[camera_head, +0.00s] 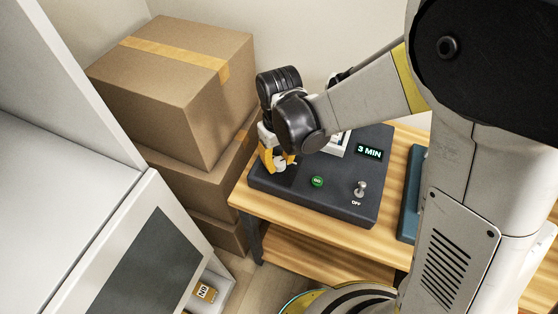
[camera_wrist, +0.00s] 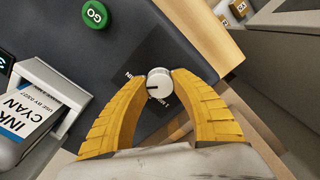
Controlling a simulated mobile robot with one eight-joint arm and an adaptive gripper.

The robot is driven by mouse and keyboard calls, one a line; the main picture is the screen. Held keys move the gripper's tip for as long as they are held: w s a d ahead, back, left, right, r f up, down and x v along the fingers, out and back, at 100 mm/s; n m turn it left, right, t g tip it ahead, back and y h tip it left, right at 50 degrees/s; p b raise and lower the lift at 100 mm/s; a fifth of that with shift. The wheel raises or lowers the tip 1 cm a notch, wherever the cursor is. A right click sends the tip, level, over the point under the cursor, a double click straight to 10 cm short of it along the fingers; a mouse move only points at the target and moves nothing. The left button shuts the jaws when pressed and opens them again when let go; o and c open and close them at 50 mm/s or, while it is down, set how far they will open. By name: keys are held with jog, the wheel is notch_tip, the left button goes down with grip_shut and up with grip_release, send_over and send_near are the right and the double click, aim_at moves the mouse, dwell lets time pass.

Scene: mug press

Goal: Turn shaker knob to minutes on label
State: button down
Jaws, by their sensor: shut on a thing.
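The shaker is a dark grey box (camera_head: 330,200) on a wooden table, with a lit display (camera_head: 369,152) reading "3 MIN". Its small white round knob (camera_wrist: 159,82) has a dark pointer line toward the left in the wrist view. My gripper (camera_wrist: 160,78) is shut on the knob, with one yellow finger on each side. The dial lettering around the knob is mostly hidden by the fingers. A label (camera_wrist: 27,112) reading "INK CYAN" and a small "USE BY" line sits in a white holder (camera_wrist: 60,85) at the left of the wrist view.
A green GO button (camera_head: 317,181) and a toggle switch (camera_head: 361,187) marked OFF are on the box top. Cardboard boxes (camera_head: 180,85) are stacked left of the table. A white cabinet (camera_head: 75,200) stands at the front left. A blue-grey item (camera_head: 413,195) lies right of the shaker.

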aim_at(279, 161)
jog(key=shift+m, duration=0.7)
jog(key=c, duration=1)
grip_release()
notch_tip(279, 161, up, 12)
jog(key=shift+r, duration=0.1)
